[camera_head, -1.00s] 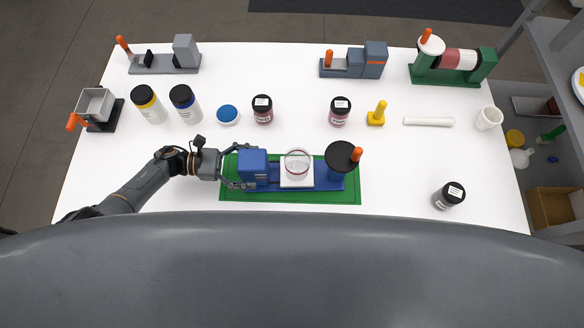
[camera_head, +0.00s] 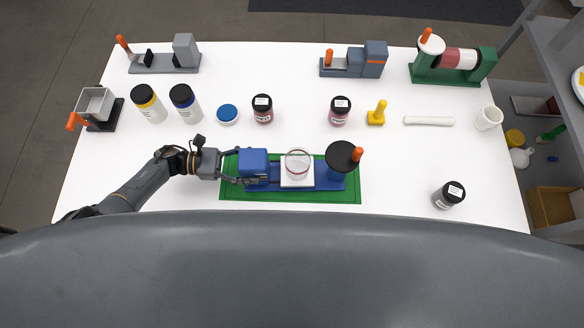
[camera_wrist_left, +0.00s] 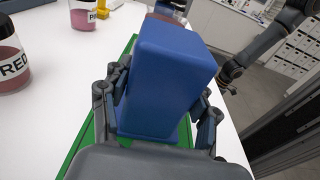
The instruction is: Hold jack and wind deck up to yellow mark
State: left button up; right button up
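The blue jack (camera_head: 326,182) lies on a green mat (camera_head: 290,197), with a tall blue block (camera_head: 254,162) at its left end. Its white deck (camera_head: 297,183) carries a clear dish (camera_head: 298,163). A black wheel (camera_head: 341,155) with an orange knob (camera_head: 357,154) is at its right end. My left gripper (camera_head: 241,165) is shut on the block. In the left wrist view its fingers lie along both sides of the block (camera_wrist_left: 165,85). My right gripper (camera_wrist_left: 229,76) seems to show small and dark in that view; its fingers are unclear. I see no yellow mark.
Behind the mat stand several jars, including a red one (camera_head: 262,109), a blue-lidded tub (camera_head: 228,115) and a yellow stamp-like piece (camera_head: 376,114). A dark-lidded jar (camera_head: 449,195) stands at right. Tools line the back edge.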

pick_arm(q)
jog(key=shift+r, duration=0.1)
jog(key=c, duration=1)
jog(key=shift+o, duration=0.2)
jog(key=shift+s+f+b, duration=0.15)
jog(key=shift+f+b, duration=0.2)
jog(key=shift+b, duration=0.15)
